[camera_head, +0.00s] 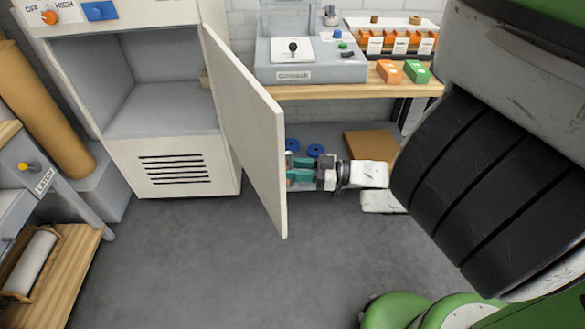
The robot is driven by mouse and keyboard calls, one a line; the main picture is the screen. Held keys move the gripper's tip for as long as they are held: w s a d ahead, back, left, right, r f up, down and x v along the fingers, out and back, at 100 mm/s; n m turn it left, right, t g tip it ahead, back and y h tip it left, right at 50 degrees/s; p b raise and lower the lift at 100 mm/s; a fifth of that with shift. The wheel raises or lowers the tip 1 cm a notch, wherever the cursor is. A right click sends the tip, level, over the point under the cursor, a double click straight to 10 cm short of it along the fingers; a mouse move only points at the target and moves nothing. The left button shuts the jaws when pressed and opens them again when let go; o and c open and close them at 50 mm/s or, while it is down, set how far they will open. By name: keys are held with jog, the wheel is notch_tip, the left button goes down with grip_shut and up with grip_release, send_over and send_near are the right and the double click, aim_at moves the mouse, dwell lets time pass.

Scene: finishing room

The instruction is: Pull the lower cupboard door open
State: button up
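The lower cupboard (165,110) is a pale cabinet at the left with an empty grey interior. Its white door (250,130) is hinged on the right side and stands swung wide open towards me. I see its inner face; its outer face and any handle there are hidden. My gripper (298,170), with teal fingers, is just right of the door's free edge, on the outer-face side. The fingertips point at the door and are partly hidden by it. I cannot tell whether they touch it or hold anything.
A workbench (350,92) behind carries a grey machine (310,58) and orange and green boxes. A cardboard box (370,145) and blue discs (315,150) lie below it. A brown roll (45,115) and a latch-labelled unit (40,185) are left. The grey floor (190,265) in front is clear.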

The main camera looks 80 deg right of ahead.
jog(key=s, duration=0.9)
jog(key=shift+s+b, duration=0.3)
jog(key=shift+b, duration=0.1)
